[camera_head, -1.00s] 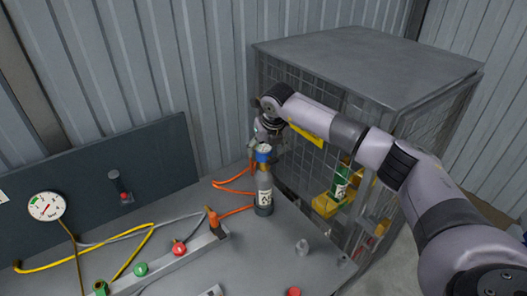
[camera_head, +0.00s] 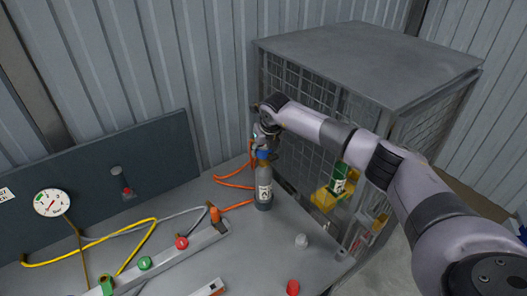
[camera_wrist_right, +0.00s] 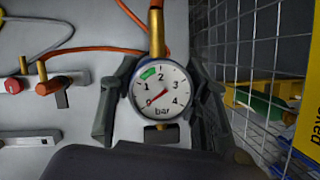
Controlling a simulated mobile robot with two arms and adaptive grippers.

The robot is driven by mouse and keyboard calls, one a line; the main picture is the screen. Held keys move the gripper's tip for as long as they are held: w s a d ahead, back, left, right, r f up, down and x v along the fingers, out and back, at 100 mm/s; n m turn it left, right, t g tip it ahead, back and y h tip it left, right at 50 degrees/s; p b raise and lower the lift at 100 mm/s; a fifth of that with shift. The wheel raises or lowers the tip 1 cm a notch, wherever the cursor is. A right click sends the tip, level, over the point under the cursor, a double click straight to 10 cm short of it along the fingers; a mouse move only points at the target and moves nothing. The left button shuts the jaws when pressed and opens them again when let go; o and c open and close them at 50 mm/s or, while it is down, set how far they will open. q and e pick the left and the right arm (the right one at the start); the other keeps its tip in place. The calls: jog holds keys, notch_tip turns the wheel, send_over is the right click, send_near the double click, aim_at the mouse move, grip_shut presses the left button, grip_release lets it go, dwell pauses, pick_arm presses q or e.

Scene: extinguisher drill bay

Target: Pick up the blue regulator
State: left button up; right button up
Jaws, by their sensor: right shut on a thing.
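I cannot tell whether the regulator is clear of the cylinder. My left gripper is not in view.
A wire cage (camera_head: 355,65) stands close to the right, with a green cylinder (camera_head: 339,178) in it. A rail with knobs (camera_head: 180,255) and a yellow hose (camera_head: 95,243) are on the left.

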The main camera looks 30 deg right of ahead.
jog(key=c, duration=0.5)
jog(key=shift+r, duration=0.1)
jog(key=shift+c, duration=0.3)
jog(key=shift+w+r, duration=0.1)
jog(key=shift+r+b, duration=0.35)
jog(key=shift+r, duration=0.3)
notch_tip(320, 180, up, 18)
jog(key=b, duration=0.6)
jog(key=shift+r, duration=0.25)
jog(key=shift+f, duration=0.1)
